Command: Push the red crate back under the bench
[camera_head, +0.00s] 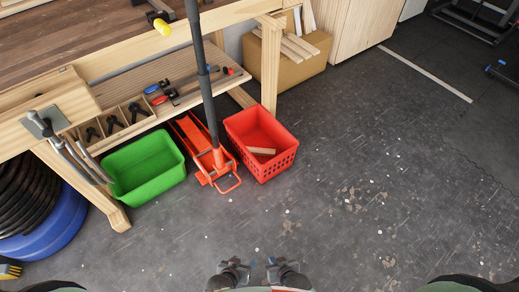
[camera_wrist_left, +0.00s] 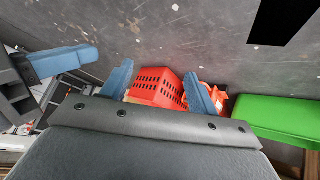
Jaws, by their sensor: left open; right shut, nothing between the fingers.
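The red crate (camera_head: 283,165) stands upright on the floor, in front of the bench's front right leg and clear of the bench top. A wooden block (camera_head: 262,151) lies in it. The left wrist view shows the crate's slotted side (camera_wrist_left: 157,86) in the gap between my left fingers, some way off. The workbench (camera_head: 130,60) fills the upper left. My left gripper (camera_head: 236,263) is open and empty at the bottom middle, far from the crate. My right gripper (camera_head: 281,262) is beside it, shut and empty; a blue part of it shows in the left wrist view (camera_wrist_left: 60,62).
A red floor jack (camera_head: 200,150) with a tall dark handle stands just left of the crate. A green bin (camera_head: 145,165) is left of that. A cardboard box (camera_head: 285,70) with planks is behind the crate. The floor in front and to the right is clear.

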